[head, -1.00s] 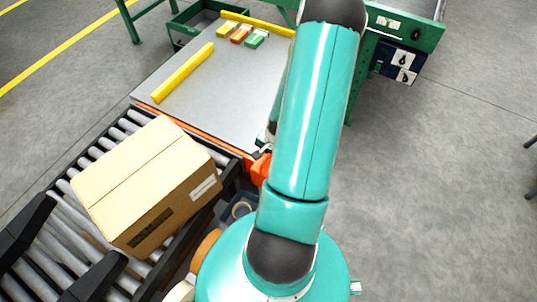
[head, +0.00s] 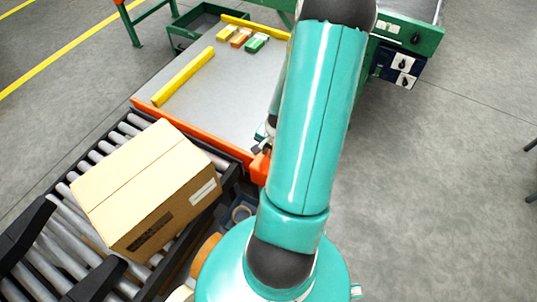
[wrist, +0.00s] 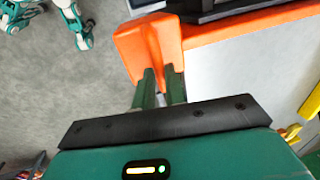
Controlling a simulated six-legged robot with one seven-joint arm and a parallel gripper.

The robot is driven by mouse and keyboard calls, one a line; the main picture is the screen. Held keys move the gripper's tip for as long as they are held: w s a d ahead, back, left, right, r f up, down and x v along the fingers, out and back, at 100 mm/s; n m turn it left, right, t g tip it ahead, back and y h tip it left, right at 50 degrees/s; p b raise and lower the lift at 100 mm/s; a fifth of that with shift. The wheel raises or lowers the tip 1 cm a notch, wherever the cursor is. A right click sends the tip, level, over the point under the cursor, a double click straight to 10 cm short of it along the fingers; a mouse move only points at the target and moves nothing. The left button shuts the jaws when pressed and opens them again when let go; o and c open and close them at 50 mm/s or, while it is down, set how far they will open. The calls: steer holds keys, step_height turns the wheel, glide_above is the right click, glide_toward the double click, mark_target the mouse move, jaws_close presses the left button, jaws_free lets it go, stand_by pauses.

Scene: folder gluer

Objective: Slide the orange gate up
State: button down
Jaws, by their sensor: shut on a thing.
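The orange gate (head: 187,126) is a long bar across the near edge of the grey table, between it and the roller conveyor. Its orange end block (head: 260,168) shows at the bar's right end, beside my arm. In the wrist view the gate's bar (wrist: 240,25) runs right from the thick end block (wrist: 145,44). My gripper (wrist: 160,78) is shut on this end block, its two dark green fingers against it. In the head view my arm hides most of the gripper.
A cardboard box (head: 145,190) sits on the roller conveyor (head: 50,262), close to the gate. The grey table (head: 215,105) carries yellow bars (head: 183,76) and small coloured cartons (head: 241,38). Green machinery (head: 410,32) stands behind my arm. Open floor lies to the right.

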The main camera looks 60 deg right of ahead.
steer(key=shift+r, duration=0.2)
steer(key=c, duration=1.5)
jaws_free()
steer(key=shift+o, duration=0.2)
step_height(320, 180, up, 14)
steer(key=s, duration=0.2)
steer(key=shift+s+d+f, duration=0.15)
steer(key=shift+s+f, duration=0.1)
steer(key=shift+s, duration=0.05)
